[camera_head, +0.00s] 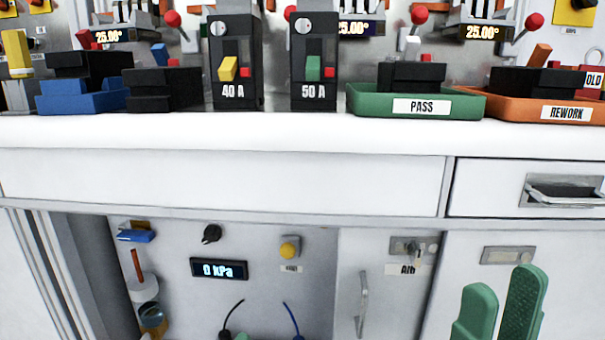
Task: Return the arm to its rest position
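My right gripper (502,305) shows at the bottom right, below the bench front, with two green fingers pointing up. A narrow gap lies between the fingers and I see nothing held in it. The rest of that arm is out of the picture. I cannot make out my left gripper. On the bench stand a black 40 A test stand (235,75) with a yellow lever and a black 50 A test stand (313,75) with a green lever. A green PASS tray (358,103) and an orange REWORK tray (500,108) each hold black breakers.
A blue tray (75,103) with black breakers stands at the left. The white bench edge (230,130) runs across. Below are a drawer handle (565,193), a 0 kPa display (218,269), a yellow button (290,248) and a cabinet door handle (362,305).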

